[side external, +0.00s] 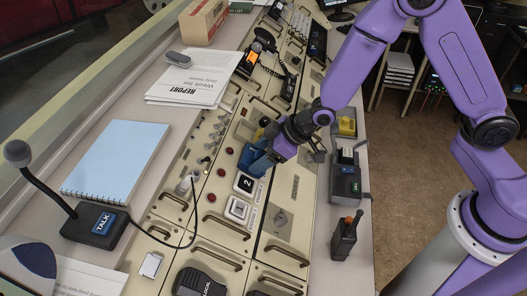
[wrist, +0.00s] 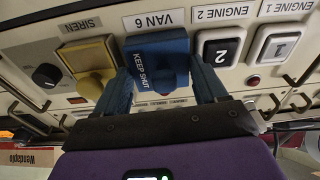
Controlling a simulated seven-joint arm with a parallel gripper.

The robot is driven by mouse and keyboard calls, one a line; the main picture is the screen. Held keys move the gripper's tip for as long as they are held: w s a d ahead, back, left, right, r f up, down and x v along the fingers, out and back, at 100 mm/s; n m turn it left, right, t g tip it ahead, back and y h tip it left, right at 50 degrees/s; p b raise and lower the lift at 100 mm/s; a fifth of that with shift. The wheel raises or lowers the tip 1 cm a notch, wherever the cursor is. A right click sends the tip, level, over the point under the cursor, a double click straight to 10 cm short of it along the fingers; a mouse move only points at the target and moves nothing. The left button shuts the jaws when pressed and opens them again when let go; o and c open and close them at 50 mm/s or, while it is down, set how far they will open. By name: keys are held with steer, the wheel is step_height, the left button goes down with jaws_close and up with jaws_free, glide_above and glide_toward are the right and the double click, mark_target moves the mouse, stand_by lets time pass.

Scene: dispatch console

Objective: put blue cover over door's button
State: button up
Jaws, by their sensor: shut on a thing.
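The blue cover (wrist: 155,48), marked KEEP SHUT, sits between the two blue fingers of my gripper (wrist: 166,88) in the wrist view, and the fingers are shut on it. It lies right beside the label VAN 6 (wrist: 155,20). In the side external view the blue cover (side external: 249,157) is at the tip of my gripper (side external: 262,158), low at the console. I cannot tell whether it touches the panel. What is under it is hidden. No label reading door is legible.
A yellow cover (wrist: 92,62) stands beside it at SIREN. On the other side are button 2 (wrist: 221,51) and button 1 (wrist: 279,47), at ENGINE 2 and ENGINE 1. Handles and red lamps surround them. A microphone (side external: 92,222) and notebook (side external: 118,158) lie on the ledge.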

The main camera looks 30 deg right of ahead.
steer(key=o, duration=1.1)
steer(key=shift+d+r, duration=0.1)
steer(key=v, duration=1.7)
steer(key=shift+s, duration=0.15)
steer(key=s+d+n+g+h, duration=0.1)
steer(key=s+d, duration=0.4)
steer(key=s, duration=0.5)
steer(key=s+d+r+n+g+h, duration=0.1)
steer(key=s+d+g+h, duration=0.3)
steer(key=s, duration=0.6)
steer(key=shift+d+r+n, duration=0.25)
steer(key=shift+d+n, duration=0.25)
steer(key=shift+d, duration=0.2)
